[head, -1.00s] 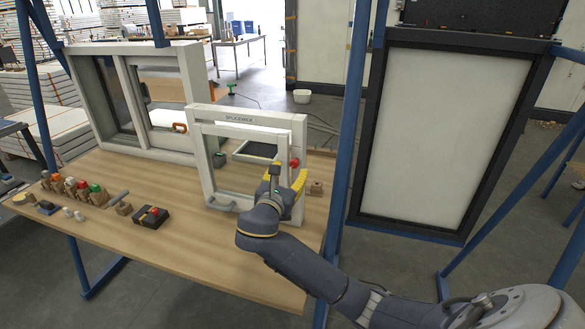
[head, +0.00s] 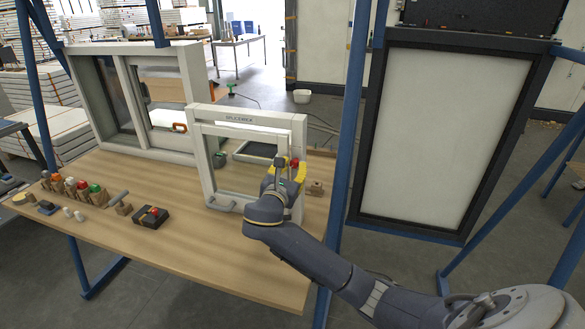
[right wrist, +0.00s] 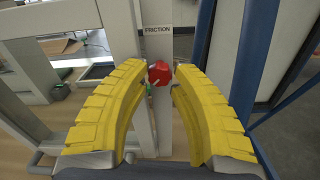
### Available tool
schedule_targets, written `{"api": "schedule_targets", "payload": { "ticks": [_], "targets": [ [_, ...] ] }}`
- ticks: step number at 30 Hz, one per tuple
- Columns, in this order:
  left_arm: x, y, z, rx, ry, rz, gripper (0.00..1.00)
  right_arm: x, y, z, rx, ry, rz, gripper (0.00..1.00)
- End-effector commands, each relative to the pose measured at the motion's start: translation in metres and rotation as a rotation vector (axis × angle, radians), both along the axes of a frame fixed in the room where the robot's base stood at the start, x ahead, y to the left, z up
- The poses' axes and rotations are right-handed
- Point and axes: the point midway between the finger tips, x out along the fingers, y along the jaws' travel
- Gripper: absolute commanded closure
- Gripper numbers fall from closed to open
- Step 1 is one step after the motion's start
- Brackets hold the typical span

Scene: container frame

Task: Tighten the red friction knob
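The red friction knob (right wrist: 160,73) sits on the right upright of the small white window frame (head: 208,150), under a label reading "FRICTION" in the right wrist view. In the head view the knob (head: 295,163) shows just beyond my right gripper (head: 287,172). In the right wrist view my right gripper (right wrist: 160,80) is open, its yellow fingers on either side of the knob, with a gap visible between each fingertip and the knob. My left gripper is not in view.
A larger white window (head: 170,100) stands at the back left of the wooden table (head: 200,255). Several coloured knobs on wooden blocks (head: 75,187) and a black box with a red knob (head: 151,217) lie at the left. A blue post (head: 348,130) rises close to the right of my gripper.

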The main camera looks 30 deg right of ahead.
Motion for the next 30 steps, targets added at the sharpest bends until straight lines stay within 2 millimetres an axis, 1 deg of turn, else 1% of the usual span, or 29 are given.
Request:
{"api": "schedule_targets", "payload": {
  "ticks": [1,5,6,22,30],
  "targets": [
    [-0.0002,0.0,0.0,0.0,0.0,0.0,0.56,-0.0001,0.0001,0.0,0.0,0.0,0.0,0.84],
    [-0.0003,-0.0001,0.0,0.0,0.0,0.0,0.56,-0.0001,0.0001,0.0,0.0,0.0,0.0,0.99],
    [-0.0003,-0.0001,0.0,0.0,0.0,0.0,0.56,-0.0001,0.0001,-0.0001,0.0,0.0,0.0,1.0],
    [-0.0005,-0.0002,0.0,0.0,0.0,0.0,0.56,0.0002,-0.0004,-0.0007,0.009,-0.008,-0.001,1.0],
    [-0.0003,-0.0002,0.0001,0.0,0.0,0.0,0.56,0.0001,-0.0002,-0.0011,0.095,-0.104,-0.001,1.0]
  ]
}}
